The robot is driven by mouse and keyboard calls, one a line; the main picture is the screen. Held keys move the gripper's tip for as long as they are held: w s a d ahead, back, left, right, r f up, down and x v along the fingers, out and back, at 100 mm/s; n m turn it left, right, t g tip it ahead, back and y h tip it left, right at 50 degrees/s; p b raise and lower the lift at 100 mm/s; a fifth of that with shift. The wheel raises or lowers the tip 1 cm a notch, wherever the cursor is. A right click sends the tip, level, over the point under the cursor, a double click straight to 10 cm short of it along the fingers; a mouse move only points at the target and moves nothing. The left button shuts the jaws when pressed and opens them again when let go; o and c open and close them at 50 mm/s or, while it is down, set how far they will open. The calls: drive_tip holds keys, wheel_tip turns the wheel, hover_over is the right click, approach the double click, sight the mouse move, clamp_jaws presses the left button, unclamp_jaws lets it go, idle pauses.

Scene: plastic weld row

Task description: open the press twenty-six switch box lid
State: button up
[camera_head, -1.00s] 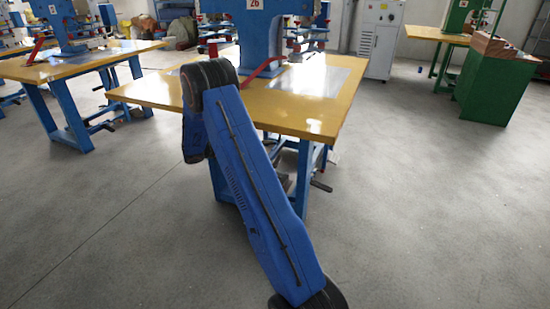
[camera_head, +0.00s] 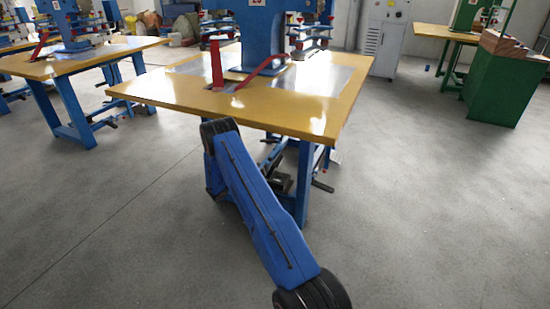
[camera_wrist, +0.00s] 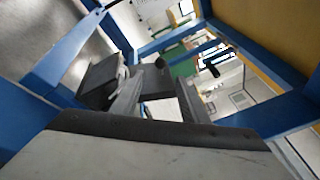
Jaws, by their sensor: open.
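Press twenty-six (camera_head: 262,35) is a blue column on a yellow-topped table (camera_head: 290,115); its number plate is cut off at the top edge of the head view. I cannot surely pick out its switch box or lid. A dark boxy thing (camera_wrist: 98,82) shows among blue frame bars in the wrist view; I cannot tell whether it is the box. My gripper (camera_wrist: 157,98) is open in the wrist view, low by the table frame, with nothing seen between its fingers. In the head view my gripper is hidden behind my blue arm and the table.
A red upright piece (camera_head: 217,65) and a sloping red bar (camera_head: 263,72) stand on the tabletop. Blue table legs (camera_head: 304,180) and a dark mechanism are close to my arm. Another press table (camera_head: 75,62) stands left, a green stand (camera_head: 510,82) right. Floor at right is clear.

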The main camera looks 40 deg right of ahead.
drive_tip(key=d, duration=1.6)
drive_tip(key=shift+w+d, duration=0.35)
drive_tip(key=shift+w, duration=0.05)
